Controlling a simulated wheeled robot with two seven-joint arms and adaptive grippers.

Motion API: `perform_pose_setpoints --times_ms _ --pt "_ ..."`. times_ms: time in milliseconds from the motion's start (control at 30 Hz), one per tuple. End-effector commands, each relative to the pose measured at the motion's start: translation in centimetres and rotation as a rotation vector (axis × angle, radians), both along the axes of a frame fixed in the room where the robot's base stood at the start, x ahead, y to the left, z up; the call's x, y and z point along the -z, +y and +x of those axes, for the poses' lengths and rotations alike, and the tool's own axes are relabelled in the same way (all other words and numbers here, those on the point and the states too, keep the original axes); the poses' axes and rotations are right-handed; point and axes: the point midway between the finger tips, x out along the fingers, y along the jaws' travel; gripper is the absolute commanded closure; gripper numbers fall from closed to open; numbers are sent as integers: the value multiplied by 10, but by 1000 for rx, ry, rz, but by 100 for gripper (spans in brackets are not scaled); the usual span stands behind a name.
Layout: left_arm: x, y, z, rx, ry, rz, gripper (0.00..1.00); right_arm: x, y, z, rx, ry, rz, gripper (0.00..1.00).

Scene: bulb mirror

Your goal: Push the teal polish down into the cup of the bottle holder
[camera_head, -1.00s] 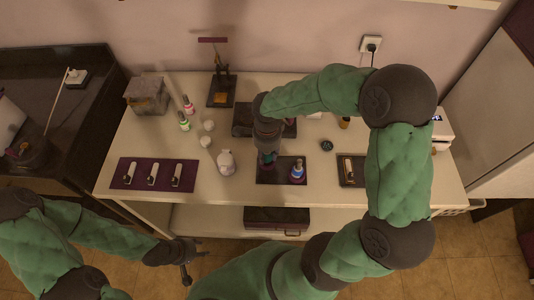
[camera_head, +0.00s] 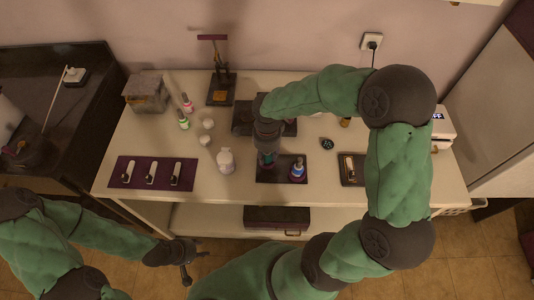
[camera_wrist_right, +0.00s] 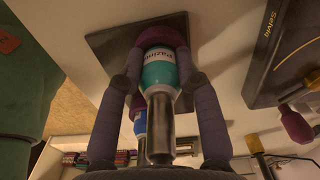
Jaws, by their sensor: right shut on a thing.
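The teal polish (camera_wrist_right: 158,72) is a teal bottle with a white label and a silver cap; the cap points toward the wrist camera. My right gripper (camera_head: 267,152) is shut on it, with one finger on each side of the bottle. The bottle's far end meets the purple cup (camera_wrist_right: 163,33) on the dark plate of the bottle holder (camera_head: 281,179); how deep it sits is hard to see. A blue polish (camera_head: 298,172) stands on the same holder, to the right. My left gripper (camera_head: 187,262) is open and empty in front of the table.
A white bottle (camera_head: 226,160) stands left of the holder. A purple mat (camera_head: 139,173) with three swatches lies further left. A dark tray (camera_head: 346,170) and a small dark disc (camera_head: 327,144) are to the right. Bare table lies between them.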

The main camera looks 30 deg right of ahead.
Motion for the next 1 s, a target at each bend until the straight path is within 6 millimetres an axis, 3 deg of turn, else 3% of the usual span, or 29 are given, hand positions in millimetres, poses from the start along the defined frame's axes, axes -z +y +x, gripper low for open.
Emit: perform_pose_setpoints --times_ms 67,100,200,533,667,1000 --pt "2 0 0 0 0 0 60 3 0 0 0 0 0 100" --pt "3 0 0 0 0 0 60 3 0 0 0 0 0 63" --pt "2 0 0 0 0 0 60 2 0 0 0 0 0 38" --pt "2 0 0 0 0 0 60 1 0 0 0 0 0 38" --pt "2 0 0 0 0 0 60 -8 0 1 0 -2 -1 38" --pt "2 0 0 0 0 0 60 -71 0 1 1 -5 -1 38"
